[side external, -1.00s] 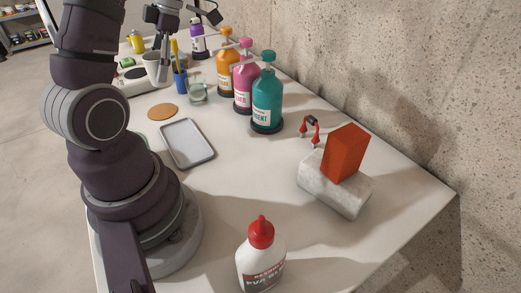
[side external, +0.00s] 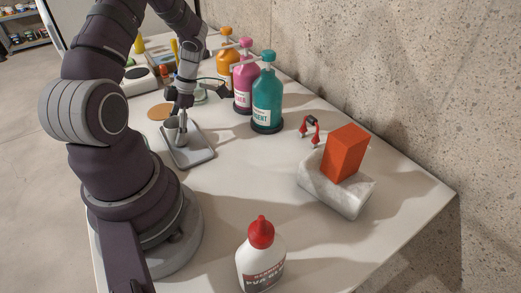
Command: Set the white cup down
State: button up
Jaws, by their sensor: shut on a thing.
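The white cup (side external: 172,133) is held upright at the left part of the grey rectangular tray (side external: 199,157). My gripper (side external: 182,118) points down and is shut on the cup, with a finger at its right side. The cup looks small and partly covered by the gripper. I cannot tell whether its base touches the tray or hangs just above it.
A cork coaster (side external: 158,112) lies behind the tray. Teal (side external: 267,95), pink (side external: 243,80) and orange (side external: 226,63) pump bottles stand to the right. A glue bottle (side external: 261,260) and an orange block (side external: 345,152) on a pale stone block (side external: 333,190) are nearer. The table right of the tray is clear.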

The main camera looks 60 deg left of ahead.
jog(key=shift+f, duration=0.1)
jog(key=o, duration=0.9)
jog(key=shift+o, duration=0.2)
